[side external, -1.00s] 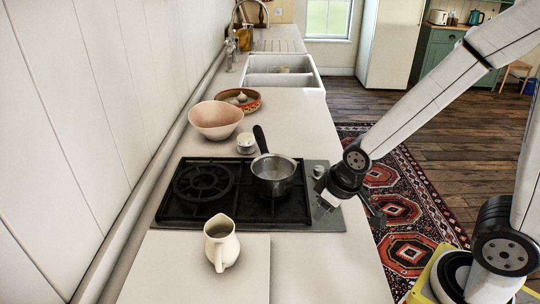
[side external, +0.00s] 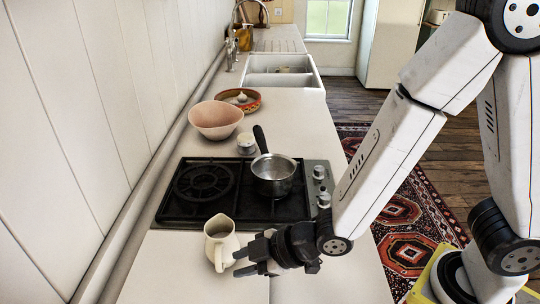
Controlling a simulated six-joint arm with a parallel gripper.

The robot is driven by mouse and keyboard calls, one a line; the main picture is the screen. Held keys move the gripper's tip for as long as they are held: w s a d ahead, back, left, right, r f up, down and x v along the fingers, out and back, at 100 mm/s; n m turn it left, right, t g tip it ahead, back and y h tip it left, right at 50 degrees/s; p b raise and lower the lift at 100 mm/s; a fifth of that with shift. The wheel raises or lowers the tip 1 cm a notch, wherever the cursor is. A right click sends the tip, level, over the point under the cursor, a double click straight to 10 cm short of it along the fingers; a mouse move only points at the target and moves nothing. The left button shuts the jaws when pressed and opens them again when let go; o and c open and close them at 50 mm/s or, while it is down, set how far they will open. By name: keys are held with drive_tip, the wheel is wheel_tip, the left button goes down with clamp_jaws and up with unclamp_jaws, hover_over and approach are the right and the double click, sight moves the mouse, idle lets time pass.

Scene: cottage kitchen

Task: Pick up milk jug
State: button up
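The cream milk jug (side external: 219,240) stands upright on the pale worktop in front of the hob. Its spout points up and its handle is toward the near right side. My gripper (side external: 239,263) is low over the worktop, just right of the jug, with its fingers pointing left at the handle. The two dark fingers are apart with a gap between them, so it is open. The fingertips are very close to the handle; I cannot tell whether they touch it.
A black gas hob (side external: 205,191) with a steel saucepan (side external: 273,181) lies behind the jug. A small white cup (side external: 246,148), a pink bowl (side external: 215,128) and an orange dish (side external: 252,103) stand farther back. The panelled wall (side external: 80,130) borders the left. The near worktop (side external: 180,275) is clear.

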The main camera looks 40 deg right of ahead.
sight(223, 269)
drive_tip(key=shift+w, duration=0.1)
drive_tip(key=shift+x, duration=1.25)
drive_tip(key=shift+a+f, duration=0.1)
drive_tip(key=shift+x, duration=2.5)
clamp_jaws()
